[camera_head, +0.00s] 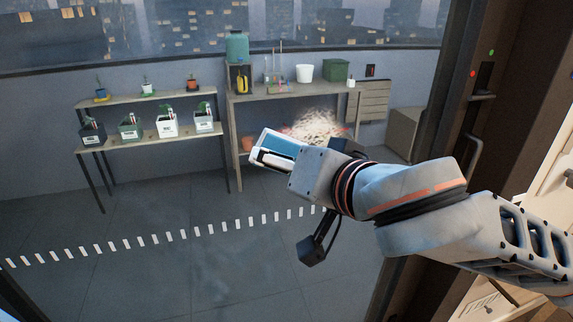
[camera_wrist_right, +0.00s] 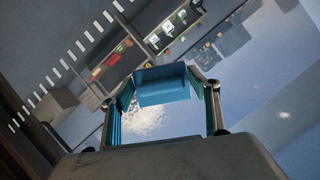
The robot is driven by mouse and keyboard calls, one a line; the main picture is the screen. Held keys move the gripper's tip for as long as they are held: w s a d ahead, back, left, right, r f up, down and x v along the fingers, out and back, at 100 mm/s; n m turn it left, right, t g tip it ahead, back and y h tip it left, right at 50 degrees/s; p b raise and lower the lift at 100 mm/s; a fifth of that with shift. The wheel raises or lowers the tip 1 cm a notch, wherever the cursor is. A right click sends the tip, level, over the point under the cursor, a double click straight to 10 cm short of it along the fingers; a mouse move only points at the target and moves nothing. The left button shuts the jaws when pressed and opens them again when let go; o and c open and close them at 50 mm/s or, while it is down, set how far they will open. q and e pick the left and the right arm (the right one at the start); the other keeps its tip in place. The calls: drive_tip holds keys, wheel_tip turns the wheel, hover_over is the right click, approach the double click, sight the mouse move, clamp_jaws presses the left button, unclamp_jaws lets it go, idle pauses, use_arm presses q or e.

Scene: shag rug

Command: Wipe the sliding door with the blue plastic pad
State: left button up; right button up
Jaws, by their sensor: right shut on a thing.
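The sliding door is a large glass pane (camera_head: 200,275) with a row of white dashes across it and a dark brown frame (camera_head: 430,100) at the right. A pale, scribbled smudge (camera_head: 318,124) shows on the glass just above my right gripper (camera_head: 268,152); it also shows in the right wrist view (camera_wrist_right: 143,122). My right gripper is shut on the blue pad (camera_wrist_right: 163,86), which spans between its fingertips and faces the glass. Whether the pad touches the glass I cannot tell. My left gripper is not in view.
A door handle (camera_head: 473,152) stands on the frame at the right, near my right forearm. Through the glass I see a shelf (camera_head: 140,98) with potted plants and a bench (camera_head: 300,90) with several containers. The lower left pane is clear.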

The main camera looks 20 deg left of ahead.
drive_tip(key=shift+w+a, duration=0.2)
drive_tip(key=shift+w, duration=0.05)
drive_tip(key=shift+w+a+p, duration=0.3)
drive_tip(key=shift+w+a, duration=0.05)
drive_tip(key=shift+w, duration=0.15)
idle(0.4)
drive_tip(key=shift+w+d+r+p, duration=0.1)
drive_tip(key=shift+w+d+p, duration=0.35)
drive_tip(key=shift+d, duration=0.2)
drive_tip(key=shift+w+d+p, duration=0.3)
drive_tip(key=shift+d+p, duration=0.15)
drive_tip(key=shift+d, duration=0.2)
drive_tip(key=w+d+p, duration=0.6)
drive_tip(key=d+p, duration=0.1)
drive_tip(key=d, duration=0.2)
drive_tip(key=shift+w+d, duration=0.2)
drive_tip(key=shift+w, duration=0.2)
